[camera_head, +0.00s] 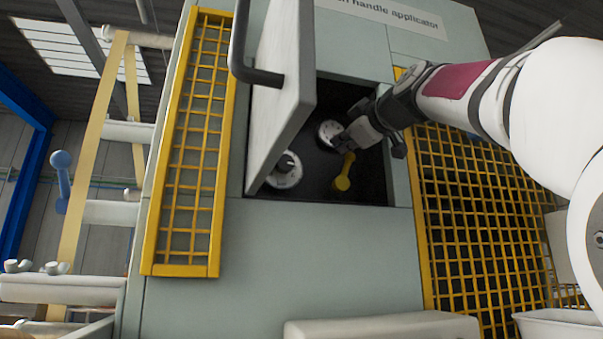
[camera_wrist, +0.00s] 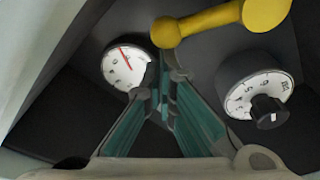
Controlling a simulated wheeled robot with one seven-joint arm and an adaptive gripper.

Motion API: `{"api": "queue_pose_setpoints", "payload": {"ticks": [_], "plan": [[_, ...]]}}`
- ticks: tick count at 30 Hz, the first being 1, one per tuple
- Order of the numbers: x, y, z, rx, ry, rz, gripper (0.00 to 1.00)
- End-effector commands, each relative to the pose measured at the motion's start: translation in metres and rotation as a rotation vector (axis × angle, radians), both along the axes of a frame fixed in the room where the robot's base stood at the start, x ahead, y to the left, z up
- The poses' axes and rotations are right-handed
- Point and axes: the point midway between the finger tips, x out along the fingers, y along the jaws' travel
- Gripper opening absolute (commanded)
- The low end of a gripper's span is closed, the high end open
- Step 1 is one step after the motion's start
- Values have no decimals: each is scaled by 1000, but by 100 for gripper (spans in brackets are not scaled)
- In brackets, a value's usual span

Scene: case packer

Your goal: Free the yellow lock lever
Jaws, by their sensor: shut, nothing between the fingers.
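The yellow lock lever (camera_head: 344,174) sits inside the open recess of the machine, in its lower middle part. In the wrist view the lever (camera_wrist: 210,22) crosses the top, with a rounded knob at each end. My gripper (camera_head: 342,141) reaches into the recess from the right. In the wrist view its fingertips (camera_wrist: 163,78) are together and empty, just below the lever's smaller left end. Whether they touch the lever I cannot tell.
A dial with a black knob (camera_head: 287,170) is at the recess's lower left. A white gauge with a red needle (camera_wrist: 125,66) lies beside my fingers. The open door (camera_head: 285,80) hangs at the recess's left side. Yellow mesh guards (camera_head: 190,150) flank the opening.

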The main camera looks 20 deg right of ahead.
Motion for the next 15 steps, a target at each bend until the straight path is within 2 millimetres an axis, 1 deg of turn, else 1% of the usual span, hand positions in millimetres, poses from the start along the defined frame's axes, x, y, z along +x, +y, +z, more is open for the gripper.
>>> {"api": "queue_pose_setpoints", "payload": {"ticks": [6, 15], "plan": [[0, -6, -1, 67, -1, 0, 0], [0, -8, 0, 88, -1, 0, 0]]}}
